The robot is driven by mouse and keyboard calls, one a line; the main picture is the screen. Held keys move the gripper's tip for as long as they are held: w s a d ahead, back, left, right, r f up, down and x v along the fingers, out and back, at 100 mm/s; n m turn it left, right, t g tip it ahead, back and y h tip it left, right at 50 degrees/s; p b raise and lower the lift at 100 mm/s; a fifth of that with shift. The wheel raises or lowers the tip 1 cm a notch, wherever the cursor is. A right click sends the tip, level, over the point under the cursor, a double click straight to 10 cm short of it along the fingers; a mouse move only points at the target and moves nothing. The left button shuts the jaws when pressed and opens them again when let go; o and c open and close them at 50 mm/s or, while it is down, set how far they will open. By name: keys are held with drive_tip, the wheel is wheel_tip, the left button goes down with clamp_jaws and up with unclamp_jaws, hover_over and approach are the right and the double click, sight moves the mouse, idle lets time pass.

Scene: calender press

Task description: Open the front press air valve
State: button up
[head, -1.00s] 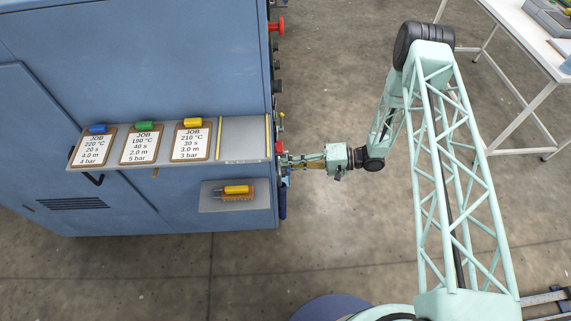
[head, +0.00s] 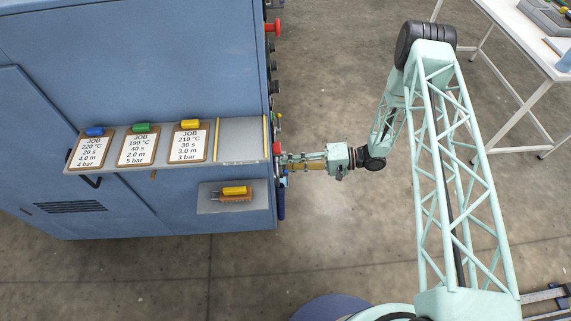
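The blue press (head: 150,60) fills the left side of the head view, and its right-hand face is seen almost edge-on. Small controls line that face: a red knob (head: 272,27) towards the top, a small red part (head: 277,147) beside the shelf's end and a dark blue handle-like part (head: 281,200) lower down. I cannot tell which of these is the front press air valve. My gripper (head: 286,161) points left, with its fingertips at or very close to this face, just below the small red part. Its finger gap and any contact are too small to make out.
A shelf on the press holds clipboards with job cards (head: 142,147). A small tray (head: 205,205) below it carries a yellow and orange item (head: 236,192). A white table (head: 520,45) stands at the upper right. The floor (head: 330,240) below my gripper is clear.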

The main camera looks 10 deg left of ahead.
drive_tip(key=v, duration=1)
drive_tip(key=shift+d, duration=0.35)
drive_tip(key=shift+r, duration=0.15)
drive_tip(key=shift+w, duration=0.15)
